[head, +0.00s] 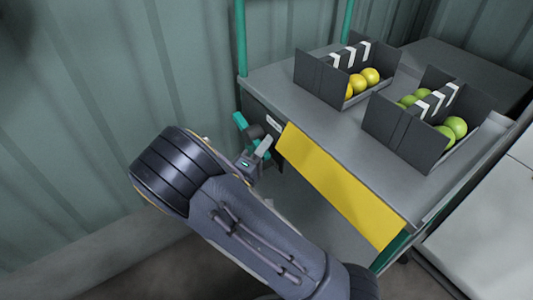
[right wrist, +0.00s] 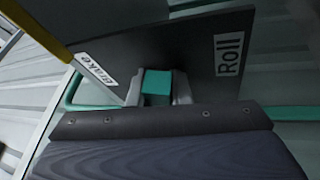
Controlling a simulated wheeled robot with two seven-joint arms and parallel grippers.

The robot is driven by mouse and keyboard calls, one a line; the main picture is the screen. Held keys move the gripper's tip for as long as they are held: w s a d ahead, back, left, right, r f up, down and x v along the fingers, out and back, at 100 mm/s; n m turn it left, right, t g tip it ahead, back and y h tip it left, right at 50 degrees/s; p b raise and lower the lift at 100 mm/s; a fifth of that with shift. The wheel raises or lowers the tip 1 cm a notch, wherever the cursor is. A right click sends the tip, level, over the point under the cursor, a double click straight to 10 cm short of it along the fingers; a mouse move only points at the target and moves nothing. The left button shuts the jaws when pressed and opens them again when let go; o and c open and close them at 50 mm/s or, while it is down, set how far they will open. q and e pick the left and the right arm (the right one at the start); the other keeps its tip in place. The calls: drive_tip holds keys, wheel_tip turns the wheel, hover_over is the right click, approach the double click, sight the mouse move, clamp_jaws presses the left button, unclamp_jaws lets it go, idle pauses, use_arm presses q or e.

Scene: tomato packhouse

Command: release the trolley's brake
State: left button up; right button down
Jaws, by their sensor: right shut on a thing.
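The trolley (head: 270,83) has a grey top, green posts and a yellow front panel (head: 340,185). A green lever (head: 240,121) sits at its left front corner. In the right wrist view the lever (right wrist: 157,83) is between my fingers, in front of a dark plate (right wrist: 180,45). The plate carries a "Brake" label (right wrist: 97,70) on the left and a "Roll" label (right wrist: 229,55) on the right. The lever stands between the two labels. My right gripper (head: 258,152) is shut on the lever and hides part of it; it also shows in the right wrist view (right wrist: 157,92). My left gripper is out of view.
Two dark open boxes stand on the trolley top, one with yellow tomatoes (head: 369,76) and one with green tomatoes (head: 456,126). A corrugated wall (head: 100,100) rises behind and left. A pale surface (head: 490,230) lies close on the trolley's right.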

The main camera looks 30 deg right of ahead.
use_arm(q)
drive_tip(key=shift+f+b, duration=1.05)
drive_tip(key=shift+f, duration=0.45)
use_arm(e)
drive_tip(key=shift+w+f+m+g+h, duration=0.1)
drive_tip(key=shift+f+m+g+h, duration=0.35)
drive_tip(key=shift+m, duration=0.85)
drive_tip(key=c, duration=1.3)
unclamp_jaws()
drive_tip(key=shift+c, duration=0.2)
drive_tip(key=shift+a, duration=0.1)
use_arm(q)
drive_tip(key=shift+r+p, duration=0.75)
use_arm(e)
drive_tip(key=v, duration=0.7)
drive_tip(key=shift+a+f, duration=0.2)
drive_tip(key=shift+a, duration=0.05)
